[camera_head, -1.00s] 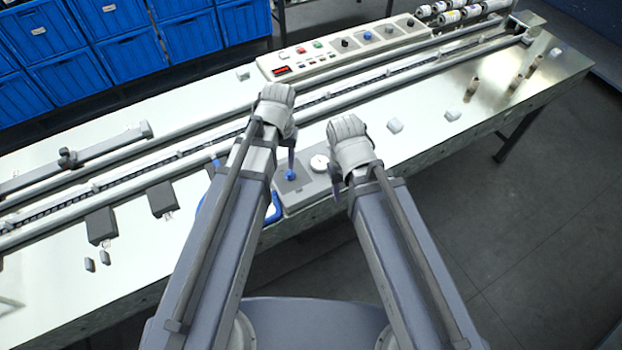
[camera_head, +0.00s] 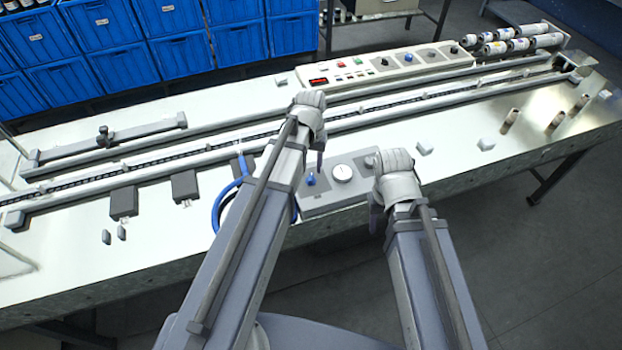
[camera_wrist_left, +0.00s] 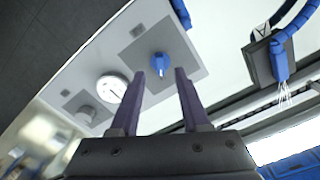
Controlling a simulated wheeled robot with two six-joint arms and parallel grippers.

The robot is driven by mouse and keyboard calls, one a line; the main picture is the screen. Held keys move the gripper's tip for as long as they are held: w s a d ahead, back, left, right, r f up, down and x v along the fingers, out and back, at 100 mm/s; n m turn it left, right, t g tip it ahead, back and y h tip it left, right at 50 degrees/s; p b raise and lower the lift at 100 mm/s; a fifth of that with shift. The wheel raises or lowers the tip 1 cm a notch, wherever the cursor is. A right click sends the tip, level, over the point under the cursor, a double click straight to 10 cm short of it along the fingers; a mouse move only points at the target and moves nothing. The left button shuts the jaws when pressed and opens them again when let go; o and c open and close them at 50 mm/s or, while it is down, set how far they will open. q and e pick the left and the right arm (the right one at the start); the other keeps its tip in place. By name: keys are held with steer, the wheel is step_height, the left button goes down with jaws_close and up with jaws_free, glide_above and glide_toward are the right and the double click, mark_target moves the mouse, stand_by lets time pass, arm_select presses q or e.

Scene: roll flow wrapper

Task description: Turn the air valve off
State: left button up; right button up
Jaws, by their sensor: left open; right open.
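The air valve's blue knob (camera_head: 311,179) sits on a grey panel (camera_head: 335,202) at the bench's front edge, beside a round white gauge (camera_head: 343,173). My left gripper (camera_head: 319,170) points down just above the knob. In the left wrist view, the left gripper (camera_wrist_left: 159,73) is open and empty, with the knob (camera_wrist_left: 163,62) showing between and just beyond its fingertips; I cannot tell whether they touch. The gauge (camera_wrist_left: 112,88) lies left of the knob there. My right gripper (camera_head: 377,218) is open near the panel's right end, its fingers partly hidden by the hand.
Blue hoses (camera_head: 232,195) run left of the panel, partly behind my left arm. Long rails (camera_head: 215,150) cross the bench behind it, with a control box (camera_head: 385,66) further back. Small pale blocks (camera_head: 424,149) and brown pieces (camera_head: 510,121) stand to the right.

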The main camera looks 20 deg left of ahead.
mark_target(311, 178)
arm_select(q)
step_height(311, 178, down, 5)
steer(key=b, duration=0.4)
steer(key=shift+r, duration=0.1)
jaws_close()
stand_by(0.4)
